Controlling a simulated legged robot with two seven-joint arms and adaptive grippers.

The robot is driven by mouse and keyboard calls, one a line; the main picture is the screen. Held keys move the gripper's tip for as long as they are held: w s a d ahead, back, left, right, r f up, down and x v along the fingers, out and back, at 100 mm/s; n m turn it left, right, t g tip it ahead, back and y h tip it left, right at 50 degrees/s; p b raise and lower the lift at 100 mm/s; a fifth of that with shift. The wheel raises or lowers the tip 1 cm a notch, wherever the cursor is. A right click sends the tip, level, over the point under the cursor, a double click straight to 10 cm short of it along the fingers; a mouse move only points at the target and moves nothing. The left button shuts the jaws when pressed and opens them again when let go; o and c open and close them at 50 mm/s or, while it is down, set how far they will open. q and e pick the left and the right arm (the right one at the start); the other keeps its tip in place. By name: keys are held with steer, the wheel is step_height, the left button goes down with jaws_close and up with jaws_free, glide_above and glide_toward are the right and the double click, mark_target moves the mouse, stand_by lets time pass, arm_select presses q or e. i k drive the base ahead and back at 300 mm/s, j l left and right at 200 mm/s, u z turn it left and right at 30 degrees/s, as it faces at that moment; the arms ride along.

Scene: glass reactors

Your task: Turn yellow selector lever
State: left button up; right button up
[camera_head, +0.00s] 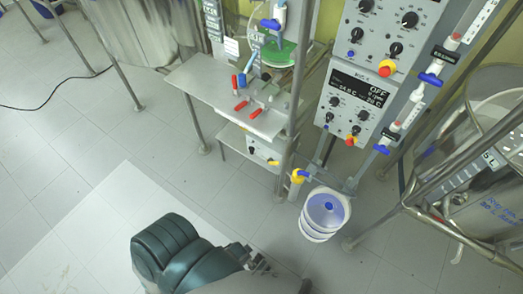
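A small yellow lever (274,162) sticks out at the lower right of a pale control box (259,149) under the steel bench, in the middle of the view. A dark knob (251,150) sits on the same box, to the left of the lever. A second yellow part (298,175) with a blue handle (305,174) is on a pipe just to the right. I cannot tell for sure which one is the selector. Dark teal and grey parts of my own body fill the bottom middle, well below the lever. I make out no gripper fingers.
A white and blue bucket (325,213) stands on the floor below the pipe. The steel bench (200,82) holds red-handled valves (241,107). A control panel (350,103) and a framed steel vessel (480,205) are at the right. The tiled floor at left is mostly clear.

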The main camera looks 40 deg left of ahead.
mark_target(270, 161)
steer(key=u, duration=1.05)
